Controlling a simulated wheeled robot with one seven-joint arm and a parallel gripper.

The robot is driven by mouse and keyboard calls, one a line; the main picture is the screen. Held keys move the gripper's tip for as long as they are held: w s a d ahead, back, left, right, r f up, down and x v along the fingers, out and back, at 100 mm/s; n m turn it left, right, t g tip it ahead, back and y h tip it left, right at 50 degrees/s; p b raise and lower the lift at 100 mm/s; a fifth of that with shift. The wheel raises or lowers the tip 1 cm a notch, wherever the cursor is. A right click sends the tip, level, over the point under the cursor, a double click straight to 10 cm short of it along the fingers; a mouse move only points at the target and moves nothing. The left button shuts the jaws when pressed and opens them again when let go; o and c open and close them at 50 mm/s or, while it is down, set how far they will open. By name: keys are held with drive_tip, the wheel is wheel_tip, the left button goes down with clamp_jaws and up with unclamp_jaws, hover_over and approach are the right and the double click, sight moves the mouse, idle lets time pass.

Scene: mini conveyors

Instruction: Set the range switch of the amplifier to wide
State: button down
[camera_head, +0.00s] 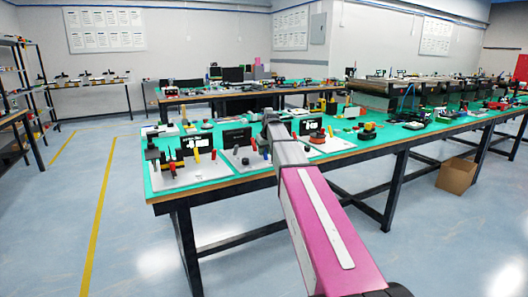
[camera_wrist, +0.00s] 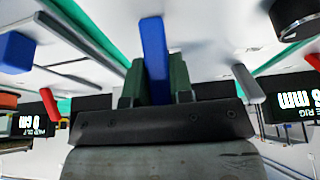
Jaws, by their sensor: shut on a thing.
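In the wrist view my gripper (camera_wrist: 154,85) is closed, with its dark green fingers on both sides of an upright blue lever (camera_wrist: 153,50). The lever sticks out above the fingers. Its base is hidden behind my gripper. No label shows that tells whether this lever is the amplifier's range switch, and I cannot read its setting. In the head view my arm reaches over the green-topped table (camera_head: 215,183), and the gripper's tips are hidden behind the arm.
In the wrist view a black display reading "mm" (camera_wrist: 292,102) stands right, a display reading "0 cm" (camera_wrist: 36,118) left. A second blue handle (camera_wrist: 17,52), a grey lever (camera_wrist: 248,84) and a black knob (camera_wrist: 297,17) are close by. A cardboard box (camera_head: 456,176) is on the floor.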

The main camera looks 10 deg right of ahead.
drive_tip(key=shift+s+d+r+t+y, duration=0.1)
drive_tip(key=shift+s+t+y, duration=0.25)
drive_tip(key=shift+t, duration=0.35)
drive_tip(key=shift+s+d+r+t+y, duration=0.15)
drive_tip(key=shift+s+t, duration=0.3)
drive_tip(key=shift+t, duration=0.25)
drive_tip(key=t, duration=0.1)
drive_tip(key=s+t, duration=0.1)
drive_tip(key=shift+d+t+y, duration=0.15)
drive_tip(key=shift+t+y, duration=0.15)
drive_tip(key=shift+y, duration=0.1)
drive_tip(key=t, duration=0.1)
drive_tip(key=s+t+y, duration=0.1)
drive_tip(key=t, duration=0.1)
drive_tip(key=shift+d+t, duration=0.2)
drive_tip(key=shift+t, duration=0.1)
drive_tip(key=shift+s+d+f+t+y, duration=0.2)
drive_tip(key=shift+s+t+y, duration=0.2)
drive_tip(key=shift+t, duration=0.8)
drive_tip(key=c, duration=1)
unclamp_jaws()
drive_tip(key=shift+s, duration=0.1)
